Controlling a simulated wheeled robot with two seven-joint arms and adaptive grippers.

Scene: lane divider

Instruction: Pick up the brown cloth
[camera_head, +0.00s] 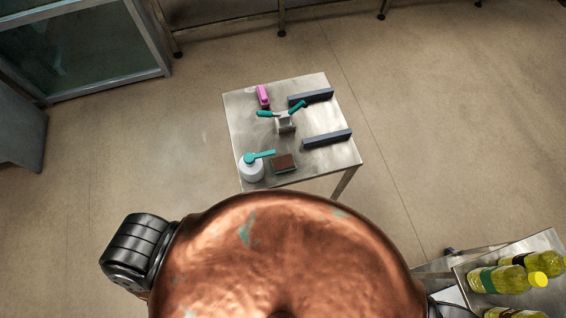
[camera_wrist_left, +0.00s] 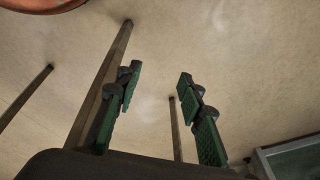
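A small brown block-shaped item, which I take for the brown cloth (camera_head: 284,162), lies near the front edge of the small metal table (camera_head: 316,176) in the head view. A white bottle with a teal top (camera_head: 252,168) stands just left of it. My left gripper (camera_wrist_left: 160,76) shows only in the left wrist view. Its two green-padded fingers are apart with nothing between them. Legs and floor show behind the fingers; the cloth is not in that view. My right gripper is not in view.
Two dark bars (camera_head: 327,138) lie at the table's right side. A teal-handled item (camera_head: 283,120) stands mid-table and a pink item (camera_head: 263,95) lies at the back left. Another stand at lower right holds bottles of yellow liquid (camera_head: 500,279). Floor left of the table is clear.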

